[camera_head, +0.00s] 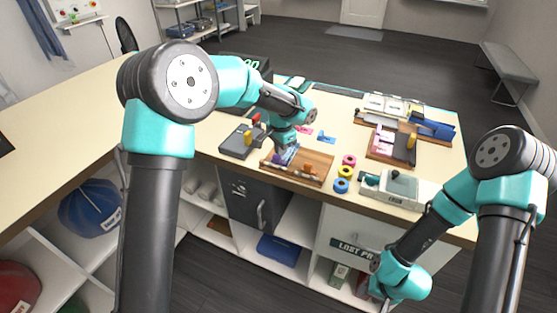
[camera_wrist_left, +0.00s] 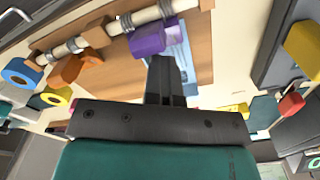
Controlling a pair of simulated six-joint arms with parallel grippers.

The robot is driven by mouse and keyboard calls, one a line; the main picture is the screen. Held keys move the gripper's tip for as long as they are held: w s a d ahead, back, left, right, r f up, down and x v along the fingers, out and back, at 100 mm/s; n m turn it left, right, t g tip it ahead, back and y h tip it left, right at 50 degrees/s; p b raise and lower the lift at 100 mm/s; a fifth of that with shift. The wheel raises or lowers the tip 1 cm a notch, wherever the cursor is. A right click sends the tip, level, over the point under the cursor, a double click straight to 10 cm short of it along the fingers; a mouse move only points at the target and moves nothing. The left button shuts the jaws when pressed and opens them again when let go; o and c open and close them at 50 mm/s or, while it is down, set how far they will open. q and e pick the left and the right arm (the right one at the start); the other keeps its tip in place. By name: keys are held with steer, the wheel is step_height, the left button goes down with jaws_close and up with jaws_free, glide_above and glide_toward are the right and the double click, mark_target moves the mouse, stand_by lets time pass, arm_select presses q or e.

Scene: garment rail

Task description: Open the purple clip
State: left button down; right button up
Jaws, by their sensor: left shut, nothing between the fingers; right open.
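The purple clip (camera_wrist_left: 160,38) sits on a pale wooden rod (camera_wrist_left: 78,46), between grey bands, above a brown wooden board (camera_wrist_left: 200,35). In the head view the purple clip (camera_head: 277,158) is small and partly masked by my gripper. My left gripper (camera_wrist_left: 162,62) is shut and empty, its fingertips close to the clip's edge; I cannot tell whether they touch. In the head view my left gripper (camera_head: 288,152) hangs over the board's left part. My right arm hangs low in front of the counter at the right; its fingers do not show.
An orange clip (camera_wrist_left: 75,70) sits along the rod. Several coloured rings, with a blue ring (camera_head: 341,185) nearest, lie right of the board. A grey box (camera_head: 240,141) stands left of it. A device with a pale base (camera_head: 405,190) and another wooden board (camera_head: 385,152) stand farther right.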

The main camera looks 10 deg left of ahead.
mark_target(276, 156)
arm_select(q)
steer(key=shift+s+a+f, duration=0.25)
steer(key=shift+s, duration=0.4)
steer(key=shift+s+a+f, duration=0.2)
steer(key=shift+s+f, duration=0.05)
steer(key=shift+s, duration=0.75)
steer(key=shift+s+a, duration=0.25)
steer(key=shift+s, duration=0.55)
step_height(276, 156, up, 10)
steer(key=shift+s+f, duration=0.25)
steer(key=shift+s, duration=0.1)
steer(key=shift+f, duration=0.1)
stand_by(0.6)
